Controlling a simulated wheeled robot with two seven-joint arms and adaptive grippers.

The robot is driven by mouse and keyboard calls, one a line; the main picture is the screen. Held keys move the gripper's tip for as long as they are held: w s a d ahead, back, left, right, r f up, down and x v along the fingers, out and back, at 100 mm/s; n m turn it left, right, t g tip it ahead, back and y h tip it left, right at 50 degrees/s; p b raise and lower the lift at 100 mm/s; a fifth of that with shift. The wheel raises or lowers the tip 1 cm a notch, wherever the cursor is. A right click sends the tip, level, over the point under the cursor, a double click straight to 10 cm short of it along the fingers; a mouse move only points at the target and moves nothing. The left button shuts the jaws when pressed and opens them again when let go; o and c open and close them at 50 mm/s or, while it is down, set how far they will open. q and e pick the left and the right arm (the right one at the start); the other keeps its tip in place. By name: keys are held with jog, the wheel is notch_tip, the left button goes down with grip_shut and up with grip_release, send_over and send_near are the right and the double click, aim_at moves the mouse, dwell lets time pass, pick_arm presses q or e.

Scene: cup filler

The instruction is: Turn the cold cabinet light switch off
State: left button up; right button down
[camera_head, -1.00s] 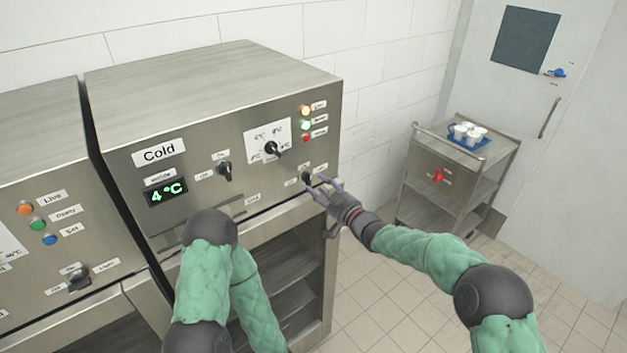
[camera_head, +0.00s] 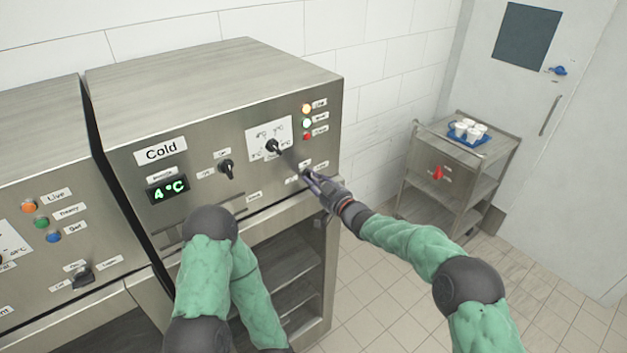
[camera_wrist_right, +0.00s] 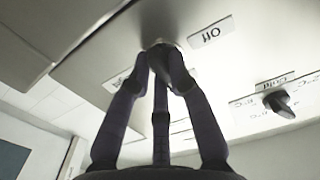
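The cold cabinet (camera_head: 240,95) has a "Cold" label and a green 4 °C display on its front panel. Its light switch, a small dark knob (camera_head: 305,172), sits at the panel's lower right and is mostly hidden by my fingers. My right gripper (camera_head: 311,179) is at this knob. In the right wrist view, the fingers (camera_wrist_right: 161,62) converge around the knob (camera_wrist_right: 160,45) and look closed on it. An "Off" label (camera_wrist_right: 211,32) is beside it, upside down in that view. The knob's exact angle is hidden. My left gripper is out of view; only its arm shows.
Another black knob (camera_head: 226,170) and a temperature dial (camera_head: 272,146) are on the same panel. Round indicator lights (camera_head: 306,122) are above the switch. A neighbouring cabinet (camera_head: 45,170) stands at the left. A metal cart (camera_head: 440,195) with a blue tray of cups stands at the right.

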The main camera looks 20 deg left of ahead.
jog(key=shift+n+b, duration=0.3)
jog(key=shift+b, duration=0.3)
jog(key=n+b, duration=0.8)
jog(key=b, duration=0.4)
jog(key=shift+n, duration=0.4)
jog(key=n+b, duration=0.3)
jog(key=n, duration=0.1)
jog(key=shift+r, duration=0.15)
jog(key=shift+r+n+b, duration=0.1)
jog(key=shift+n+b, duration=1.3)
jog(key=shift+n, duration=0.8)
jog(key=shift+a, duration=0.1)
jog(key=c, duration=1.1)
grip_release()
jog(key=shift+c, duration=0.2)
jog(key=shift+s+r, duration=0.1)
